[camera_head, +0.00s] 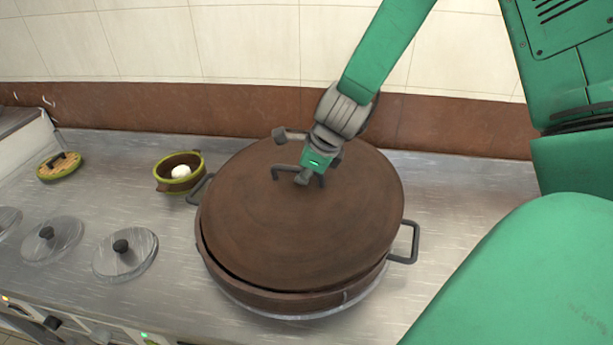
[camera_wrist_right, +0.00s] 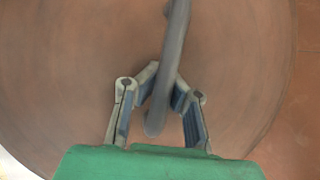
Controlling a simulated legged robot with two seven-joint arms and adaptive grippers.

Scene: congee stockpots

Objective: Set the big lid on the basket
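The big lid (camera_head: 300,225) is a wide brown disc lying over the brown basket (camera_head: 300,300), a round vessel with grey side handles. A dark gap shows between lid and rim at the front left, and the lid looks slightly off-centre; I cannot tell whether it rests fully on the rim. My right gripper (camera_head: 308,172) is over the lid's middle at its dark handle. In the right wrist view, the gripper's fingers (camera_wrist_right: 165,85) close on both sides of the handle bar (camera_wrist_right: 178,40), with the brown lid (camera_wrist_right: 60,80) behind. My left gripper is not in view.
A small green-rimmed pot (camera_head: 168,183) with a white item inside stands left of the basket. A small wooden lid (camera_head: 60,166) lies at the far left. Glass lids with black knobs (camera_head: 125,254) lie on the steel counter (camera_head: 180,285). The tiled wall is behind.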

